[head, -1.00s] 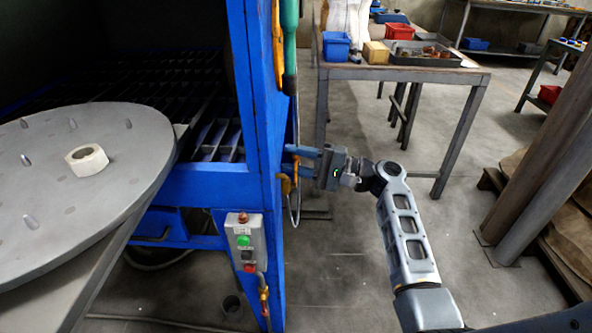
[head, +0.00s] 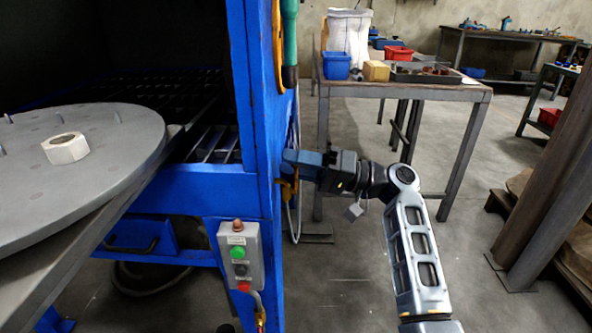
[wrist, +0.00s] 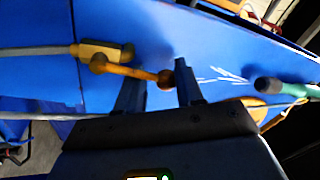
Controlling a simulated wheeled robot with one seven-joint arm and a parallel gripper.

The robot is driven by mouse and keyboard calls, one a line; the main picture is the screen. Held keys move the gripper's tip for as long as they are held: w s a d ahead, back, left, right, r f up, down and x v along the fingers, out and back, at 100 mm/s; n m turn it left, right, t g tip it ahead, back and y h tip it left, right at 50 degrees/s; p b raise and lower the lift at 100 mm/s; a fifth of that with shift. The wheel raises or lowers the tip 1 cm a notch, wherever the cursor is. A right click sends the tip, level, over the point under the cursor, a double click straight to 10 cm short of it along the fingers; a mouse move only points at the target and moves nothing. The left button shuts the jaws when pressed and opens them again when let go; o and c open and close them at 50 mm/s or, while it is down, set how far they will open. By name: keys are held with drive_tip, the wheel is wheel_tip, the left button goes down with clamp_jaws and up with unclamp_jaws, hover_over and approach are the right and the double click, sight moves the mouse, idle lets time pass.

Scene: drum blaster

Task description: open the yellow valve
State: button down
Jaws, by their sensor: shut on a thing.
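The yellow valve (wrist: 100,52) is on the blue cabinet side in the wrist view, with a grey pipe running left from it. Its yellow lever (wrist: 135,71) slants down to the right and ends in a brownish knob. My gripper (wrist: 160,80) has one dark finger on each side of the lever's knob end and is shut on the lever. In the head view my gripper (head: 292,160) reaches leftward to the blue cabinet's side. A little of the yellow valve (head: 286,189) shows just below the fingers; the rest is hidden.
The blue cabinet (head: 262,120) carries a grey button box (head: 240,255). A green-handled hose (head: 289,35) hangs above my gripper and shows at right in the wrist view. A round grey turntable (head: 90,190) is at left. A loaded workbench (head: 440,93) stands behind my arm.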

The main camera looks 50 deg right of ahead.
drive_tip(key=shift+s+a+f+n, duration=0.1)
drive_tip(key=shift+a+f+n, duration=0.1)
drive_tip(key=shift+a+n, duration=0.1)
drive_tip(key=c, duration=0.7)
unclamp_jaws()
drive_tip(key=shift+c, duration=0.2)
drive_tip(key=shift+d+r, duration=0.1)
drive_tip(key=shift+s+d, duration=0.1)
drive_tip(key=shift+d, duration=0.05)
drive_tip(key=v, duration=0.7)
drive_tip(key=shift+s+p, duration=0.2)
drive_tip(key=shift+p, duration=0.2)
drive_tip(key=shift+d, duration=0.1)
